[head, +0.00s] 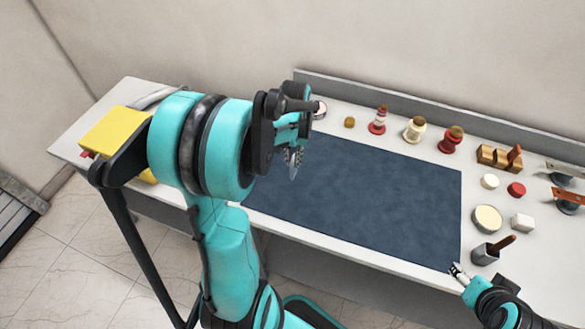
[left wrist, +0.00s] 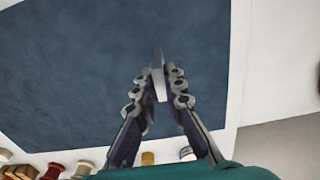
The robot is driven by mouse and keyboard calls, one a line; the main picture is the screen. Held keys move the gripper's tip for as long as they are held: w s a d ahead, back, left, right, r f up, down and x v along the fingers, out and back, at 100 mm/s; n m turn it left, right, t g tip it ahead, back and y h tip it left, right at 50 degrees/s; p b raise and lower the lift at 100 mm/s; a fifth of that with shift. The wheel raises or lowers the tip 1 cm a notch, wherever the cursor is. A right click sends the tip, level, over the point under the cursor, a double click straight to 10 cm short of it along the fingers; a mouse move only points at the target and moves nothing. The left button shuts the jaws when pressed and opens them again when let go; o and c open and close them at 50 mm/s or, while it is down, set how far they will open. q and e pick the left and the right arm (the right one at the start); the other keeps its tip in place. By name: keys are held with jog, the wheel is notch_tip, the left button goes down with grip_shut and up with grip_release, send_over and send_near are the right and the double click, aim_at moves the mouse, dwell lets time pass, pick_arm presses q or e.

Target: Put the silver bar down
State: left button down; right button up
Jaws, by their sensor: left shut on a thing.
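The silver bar (left wrist: 157,62) sticks out between the fingertips of my left gripper (left wrist: 158,82) in the left wrist view, over the dark blue mat (left wrist: 70,70). In the head view the left gripper (head: 291,155) is above the mat's far left part, and the bar (head: 294,172) points down from it. The gripper is shut on the bar. I cannot tell whether the bar's tip touches the mat. My right gripper (head: 457,270) is at the table's front edge, near the mat's near right corner; its jaws are too small to read.
Several spools and knobs, such as a red one (head: 451,140), line the back of the white table. A wooden block (head: 498,157), round discs (head: 487,218) and a grey cup (head: 485,254) stand at the right. A yellow box (head: 115,131) is at the left. The mat's middle is clear.

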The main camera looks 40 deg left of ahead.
aim_at(292, 168)
pick_arm(q)
jog(key=shift+s+a+f, duration=0.15)
jog(key=shift+a+f, duration=0.1)
jog(key=shift+f, duration=0.2)
notch_tip(292, 168, down, 4)
jog(key=shift+r+b, duration=0.25)
jog(key=shift+b, duration=0.35)
jog(key=shift+f, duration=0.1)
jog(key=c, duration=1.6)
grip_release()
